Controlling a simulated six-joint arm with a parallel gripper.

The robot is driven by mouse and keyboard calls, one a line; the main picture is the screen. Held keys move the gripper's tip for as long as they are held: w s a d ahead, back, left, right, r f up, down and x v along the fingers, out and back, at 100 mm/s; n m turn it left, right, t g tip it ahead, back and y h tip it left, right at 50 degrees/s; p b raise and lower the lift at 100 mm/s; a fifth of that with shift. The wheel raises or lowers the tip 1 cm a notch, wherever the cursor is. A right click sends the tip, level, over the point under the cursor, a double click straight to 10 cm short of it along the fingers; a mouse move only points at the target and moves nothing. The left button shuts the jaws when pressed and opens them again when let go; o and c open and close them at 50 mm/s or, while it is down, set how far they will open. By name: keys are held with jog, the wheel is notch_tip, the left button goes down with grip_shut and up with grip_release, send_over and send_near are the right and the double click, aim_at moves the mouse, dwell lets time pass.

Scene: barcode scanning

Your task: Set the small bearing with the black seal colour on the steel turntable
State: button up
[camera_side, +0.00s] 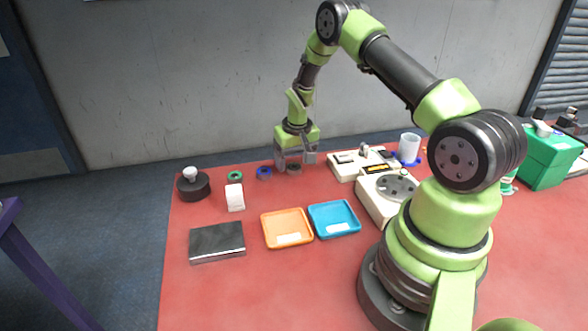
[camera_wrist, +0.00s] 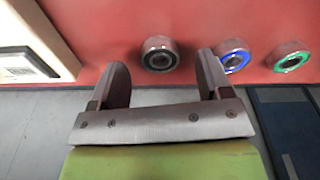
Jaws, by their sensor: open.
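The bearing with the black seal (camera_wrist: 160,54) lies on the red table in the wrist view, between and just beyond my fingertips. In the side view this bearing (camera_side: 294,169) is partly hidden by my gripper. My gripper (camera_side: 295,163) is open, pointing down over it; it also shows in the wrist view (camera_wrist: 164,72), with nothing between its fingers. A blue-sealed bearing (camera_wrist: 234,56) and a green-sealed bearing (camera_wrist: 288,57) lie to the right in the wrist view. The steel turntable (camera_side: 397,187) is a grey disc on a cream device at right in the side view.
A pale device (camera_side: 345,165) stands just right of my gripper. An orange tray (camera_side: 286,242) and a blue tray (camera_side: 350,232) lie in front. A dark flat box (camera_side: 216,252), white stand (camera_side: 235,198) and black round thing (camera_side: 193,188) are at left. A white cup (camera_side: 409,147) stands behind.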

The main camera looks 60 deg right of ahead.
aim_at(294, 166)
jog(key=shift+f, duration=0.8)
jog(key=c, duration=1.1)
notch_tip(294, 166, up, 8)
jog(key=shift+w, duration=0.1)
jog(key=s+a+r+n, duration=0.2)
jog(key=a+r, duration=0.1)
jog(key=a, duration=0.3)
jog(key=s+a+r+n, duration=0.2)
jog(key=a+r, duration=0.1)
jog(key=a, duration=0.4)
jog(key=s+a+r+n, duration=0.2)
jog(key=a+r, duration=0.2)
jog(key=a, duration=0.2)
jog(key=shift+s+a+n+y, duration=0.25)
jog(key=shift+n+y, duration=0.05)
jog(key=shift+y, duration=0.1)
